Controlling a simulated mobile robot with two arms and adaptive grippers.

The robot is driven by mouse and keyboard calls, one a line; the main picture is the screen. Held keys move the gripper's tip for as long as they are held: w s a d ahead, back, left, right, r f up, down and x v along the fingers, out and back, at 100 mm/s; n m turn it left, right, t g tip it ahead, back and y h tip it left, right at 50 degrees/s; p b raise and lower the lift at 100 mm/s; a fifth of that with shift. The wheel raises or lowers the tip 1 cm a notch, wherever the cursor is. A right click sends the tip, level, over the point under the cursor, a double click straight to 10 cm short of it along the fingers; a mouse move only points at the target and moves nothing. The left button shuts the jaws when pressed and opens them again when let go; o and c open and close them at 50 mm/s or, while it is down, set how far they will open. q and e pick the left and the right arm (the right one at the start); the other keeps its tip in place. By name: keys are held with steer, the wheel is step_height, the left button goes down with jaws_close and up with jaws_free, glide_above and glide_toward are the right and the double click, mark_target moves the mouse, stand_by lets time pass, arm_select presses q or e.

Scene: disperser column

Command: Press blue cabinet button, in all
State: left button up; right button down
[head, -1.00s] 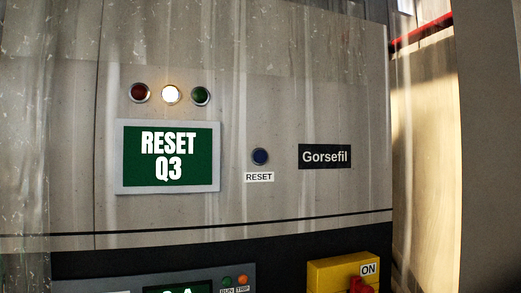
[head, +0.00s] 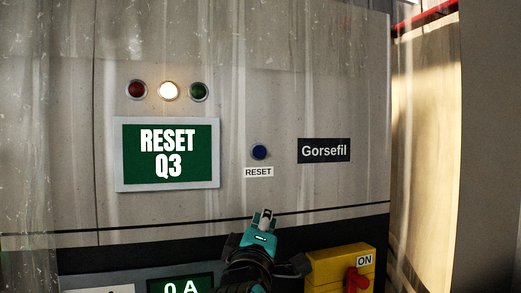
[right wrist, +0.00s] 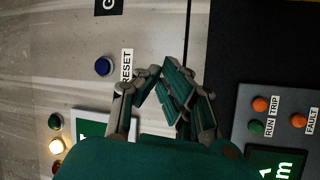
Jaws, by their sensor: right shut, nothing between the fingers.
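The blue button (head: 259,152) sits on the grey cabinet front (head: 300,90), above a label reading RESET (head: 258,172). My right gripper (head: 264,216) is shut and empty, below the button and label in the head view, apart from the button in the picture. In the right wrist view the blue button (right wrist: 103,66) shows to the left of the shut fingertips (right wrist: 152,76), with the RESET label between them. The gap in depth to the panel is hard to tell. My left gripper is not in view.
A green screen (head: 168,154) reads RESET Q3, below a red, a lit white and a green lamp. A yellow box (head: 328,268) with a red switch stands out at lower right. A lower panel (head: 215,272) has a display. The cabinet face around the button is clear.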

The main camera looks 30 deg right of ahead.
mark_target(260, 152)
steer(key=s+r+m+g+h, duration=0.1)
steer(key=s+r+h, duration=0.4)
steer(key=r, duration=0.7)
steer(key=shift+s+d+m+g, duration=0.4)
steer(key=shift+d+m, duration=0.05)
steer(key=shift+m, duration=0.35)
steer(key=shift+w, duration=0.15)
steer(key=shift+w+d+p, duration=0.15)
steer(key=shift+w+d, duration=0.2)
steer(key=shift+w, duration=1.05)
steer(key=shift+w+d+p, duration=0.1)
steer(key=shift+w+d, duration=0.25)
steer(key=shift+w, duration=1.1)
steer(key=shift+w+d+p, duration=0.15)
steer(key=shift+w+d, duration=0.2)
steer(key=shift+w, duration=1.05)
steer(key=shift+w, duration=0.1)
steer(key=shift+w+d, duration=0.1)
steer(key=shift+w, duration=0.2)
steer(key=shift+w+d, duration=0.1)
steer(key=shift+w, duration=0.35)
steer(key=shift+s, duration=0.1)
steer(key=shift+s+a, duration=0.2)
steer(key=shift+s, duration=0.55)
